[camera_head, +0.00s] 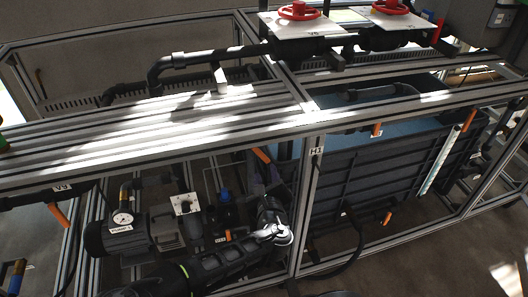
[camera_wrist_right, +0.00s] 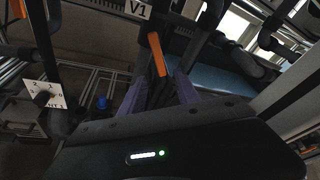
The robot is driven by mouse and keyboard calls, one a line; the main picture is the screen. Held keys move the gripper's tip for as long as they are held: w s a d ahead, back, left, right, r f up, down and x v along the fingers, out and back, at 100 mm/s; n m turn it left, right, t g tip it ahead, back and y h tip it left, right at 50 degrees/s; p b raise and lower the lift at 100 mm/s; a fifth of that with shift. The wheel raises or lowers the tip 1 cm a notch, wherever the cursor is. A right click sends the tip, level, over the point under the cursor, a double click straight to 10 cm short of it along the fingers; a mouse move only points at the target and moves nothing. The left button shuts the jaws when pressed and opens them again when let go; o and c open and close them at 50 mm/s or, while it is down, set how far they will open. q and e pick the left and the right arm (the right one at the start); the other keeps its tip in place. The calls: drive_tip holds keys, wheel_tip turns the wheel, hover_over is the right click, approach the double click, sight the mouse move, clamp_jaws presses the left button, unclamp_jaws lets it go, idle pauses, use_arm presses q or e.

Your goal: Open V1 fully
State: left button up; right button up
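The V1 label (camera_wrist_right: 137,8) is a white plate at the top of the right wrist view. Just below it is an orange valve handle (camera_wrist_right: 157,54), slanting down; it also shows in the head view (camera_head: 262,154), left of the H1 post. My right gripper (camera_head: 264,182) reaches up under the frame just below this handle. In the wrist view its two purplish fingers (camera_wrist_right: 160,88) stand apart, with the handle's lower end in line with the gap between them. I cannot tell whether they touch it. The valve body is mostly hidden. My left gripper is not in view.
Metal frame beams (camera_head: 120,135) cross above my right arm, and an H1 post (camera_head: 303,200) stands close on its right. A dark tank (camera_head: 365,180) is further right. A pump with a gauge (camera_head: 122,220) sits left of the arm. Other orange handles (camera_head: 377,129) are nearby.

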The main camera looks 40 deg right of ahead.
sight(264, 158)
drive_tip(key=shift+w+d, duration=0.1)
idle(0.3)
drive_tip(key=shift+b+x, duration=0.75)
drive_tip(key=shift+x, duration=4.15)
clamp_jaws()
